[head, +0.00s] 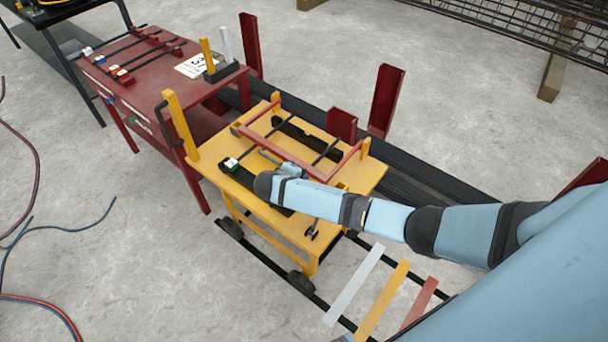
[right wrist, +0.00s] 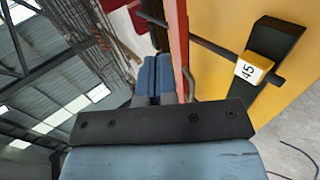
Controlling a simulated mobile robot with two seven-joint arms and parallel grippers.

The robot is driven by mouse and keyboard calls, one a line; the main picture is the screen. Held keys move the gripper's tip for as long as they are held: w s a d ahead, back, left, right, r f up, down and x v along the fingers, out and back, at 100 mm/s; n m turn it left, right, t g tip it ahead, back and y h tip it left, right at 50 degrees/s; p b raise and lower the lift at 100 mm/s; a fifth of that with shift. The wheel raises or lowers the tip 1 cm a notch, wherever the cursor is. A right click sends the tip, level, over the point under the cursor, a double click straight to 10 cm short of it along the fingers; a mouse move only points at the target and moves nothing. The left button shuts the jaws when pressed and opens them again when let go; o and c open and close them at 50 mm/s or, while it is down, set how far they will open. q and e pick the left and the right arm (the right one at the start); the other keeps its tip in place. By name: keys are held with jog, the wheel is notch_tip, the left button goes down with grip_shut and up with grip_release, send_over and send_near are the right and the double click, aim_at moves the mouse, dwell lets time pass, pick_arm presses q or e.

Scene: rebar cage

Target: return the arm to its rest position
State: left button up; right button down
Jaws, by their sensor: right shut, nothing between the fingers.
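My right arm reaches in from the right in the head view, with its wrist over the yellow cart (head: 348,188). My right gripper (head: 290,170) is small there and partly hidden by the wrist. In the right wrist view the right gripper (right wrist: 158,80) shows its two blue fingers together, with nothing between them. The fingers are close beside a red bar (right wrist: 179,45) and a thin grey bent rod (right wrist: 189,84); I cannot tell whether they touch. A black block (right wrist: 276,40) with a label reading 45 is on the yellow top. My left gripper is not in view.
A red table (head: 150,73) with dark bars and a printed sheet stands behind left. A rebar cage (head: 520,25) is at the back right. Hoses (head: 40,310) lie on the open concrete floor at left.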

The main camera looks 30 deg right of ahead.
dwell(0.4)
jog(key=s+a+f+n+t+y+p, duration=0.1)
jog(key=s+a+f+y, duration=0.2)
jog(key=s+a+y, duration=0.4)
jog(key=s+a+f+t+y+p, duration=0.1)
jog(key=s+a+f+y+p, duration=0.1)
jog(key=s+a, duration=0.5)
jog(key=s+d+r+m+t+y+p, duration=0.1)
jog(key=s+d+r+t+y, duration=0.1)
jog(key=s+r, duration=0.4)
jog(key=s+d+r+m+t+y+p, duration=0.1)
jog(key=s+r+t+y, duration=0.1)
jog(key=s+r, duration=0.4)
jog(key=s, duration=0.3)
jog(key=shift+s+d+m+t, duration=0.3)
jog(key=shift+d+t, duration=0.05)
jog(key=shift+t, duration=0.05)
